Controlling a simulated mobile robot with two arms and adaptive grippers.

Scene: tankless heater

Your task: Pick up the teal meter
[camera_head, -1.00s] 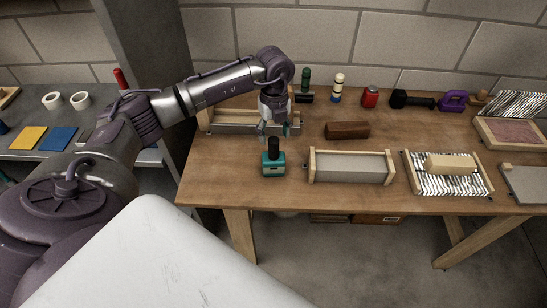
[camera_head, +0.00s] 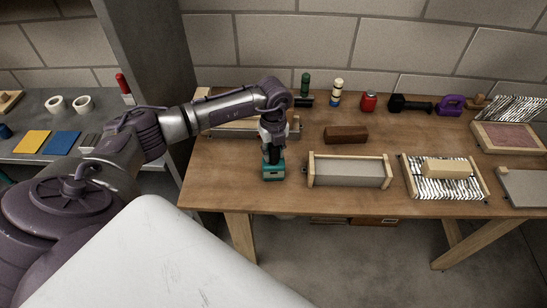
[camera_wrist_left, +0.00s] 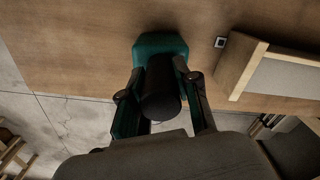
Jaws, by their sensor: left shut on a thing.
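The teal meter (camera_head: 272,172) stands on the wooden table near its front left edge. It has a teal body and a black upper part. In the left wrist view the teal body (camera_wrist_left: 160,44) lies beyond the black top (camera_wrist_left: 160,90). My left gripper (camera_head: 270,150) reaches down over the meter from above, with its fingers on both sides of the black upper part. In the left wrist view my left gripper (camera_wrist_left: 160,95) is shut on that black part. The meter looks upright and still at table level. My right gripper does not show.
A tray with a grey panel (camera_head: 349,170) stands close to the right of the meter. A brown block (camera_head: 346,135) lies behind it. A wooden frame (camera_head: 230,127) sits behind my left gripper. Bottles, a red can (camera_head: 368,101) and a dumbbell (camera_head: 411,105) line the back.

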